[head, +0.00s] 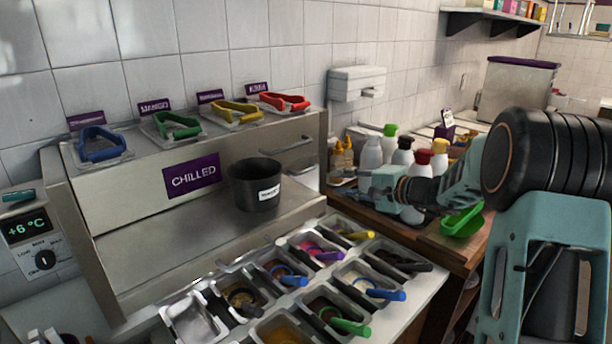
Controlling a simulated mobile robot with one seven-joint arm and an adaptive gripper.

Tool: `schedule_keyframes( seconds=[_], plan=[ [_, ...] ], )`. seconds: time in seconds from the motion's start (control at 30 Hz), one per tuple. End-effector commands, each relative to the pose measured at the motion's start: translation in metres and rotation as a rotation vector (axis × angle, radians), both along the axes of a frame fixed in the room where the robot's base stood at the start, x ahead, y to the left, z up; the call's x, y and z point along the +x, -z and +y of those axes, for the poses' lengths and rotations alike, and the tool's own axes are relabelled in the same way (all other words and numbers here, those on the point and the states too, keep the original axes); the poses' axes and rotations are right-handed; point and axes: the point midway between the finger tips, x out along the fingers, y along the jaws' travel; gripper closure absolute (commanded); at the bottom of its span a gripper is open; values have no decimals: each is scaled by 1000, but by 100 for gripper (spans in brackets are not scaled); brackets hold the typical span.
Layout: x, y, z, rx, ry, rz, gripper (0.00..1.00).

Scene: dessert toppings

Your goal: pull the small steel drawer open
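A steel front with a bar handle (287,146) is at the right end of the chilled unit, and I take it as the small steel drawer (308,132). It looks shut. A black pot (252,184) with a white label stands on the steel ledge in front and hides part of the face. My gripper (366,183) is right of the unit, pointing left, apart from the handle. Its fingers are small and seen from an angle, so I cannot tell whether they are open. I see nothing clearly held.
Topping pans (193,318) with coloured scoops fill the front counter. Several bottles (372,152) stand close behind my gripper, and a green scoop (462,222) lies nearby. Coloured handles (178,125) line the unit's top. The steel ledge (165,240) is bare left of the pot.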

Motion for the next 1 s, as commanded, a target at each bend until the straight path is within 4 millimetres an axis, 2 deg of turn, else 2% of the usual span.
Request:
schedule_keyframes(
  seconds=[0.27, 0.7, 1.0],
  plan=[
    [22, -7, 12, 56, 19, -31, 75],
    [75, 9, 65, 53, 18, -30, 75],
    [88, 14, 77, 53, 21, -30, 75]
  ],
)
